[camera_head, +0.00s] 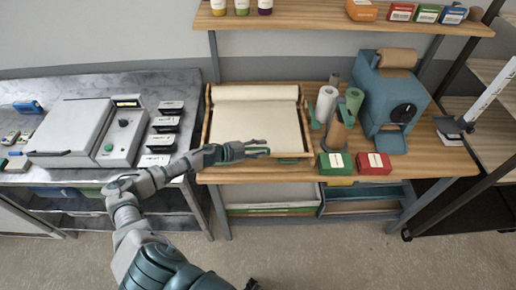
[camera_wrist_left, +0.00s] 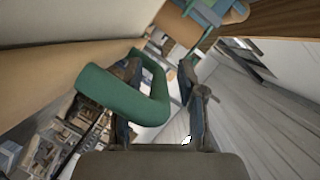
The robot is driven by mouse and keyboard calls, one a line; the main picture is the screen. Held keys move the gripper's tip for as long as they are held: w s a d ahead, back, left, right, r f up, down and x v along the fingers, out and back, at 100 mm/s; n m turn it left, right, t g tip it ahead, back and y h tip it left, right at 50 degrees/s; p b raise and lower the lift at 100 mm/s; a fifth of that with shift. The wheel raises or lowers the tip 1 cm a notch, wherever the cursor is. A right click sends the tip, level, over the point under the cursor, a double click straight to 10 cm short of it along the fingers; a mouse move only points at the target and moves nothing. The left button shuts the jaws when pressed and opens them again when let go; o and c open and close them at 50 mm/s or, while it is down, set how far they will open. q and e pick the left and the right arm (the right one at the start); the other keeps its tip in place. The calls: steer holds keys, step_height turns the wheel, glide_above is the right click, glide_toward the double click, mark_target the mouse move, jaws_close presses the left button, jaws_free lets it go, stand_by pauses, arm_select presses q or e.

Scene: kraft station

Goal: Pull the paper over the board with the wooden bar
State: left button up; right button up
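The pale paper (camera_head: 258,118) lies over the board between wooden side rails. It runs from a roll (camera_head: 256,92) at the back nearly to the front. In the left wrist view the fingers (camera_wrist_left: 158,88) stand apart. A green, rounded, handle-like loop (camera_wrist_left: 125,95) reaches between them; I cannot tell whether they touch it. My right gripper is not identifiable in these views.
A grey machine (camera_head: 72,132) is on the left metal table. A shelf (camera_head: 300,15) overhangs the back.

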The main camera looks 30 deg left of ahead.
arm_select(q)
steer(key=shift+s+a, duration=0.2)
steer(key=v, duration=1.1)
steer(key=shift+a, duration=0.4)
arm_select(e)
steer(key=shift+s+a, duration=0.15)
steer(key=shift+a, duration=0.15)
arm_select(q)
steer(key=shift+s+d, duration=0.1)
steer(key=shift+s, duration=0.05)
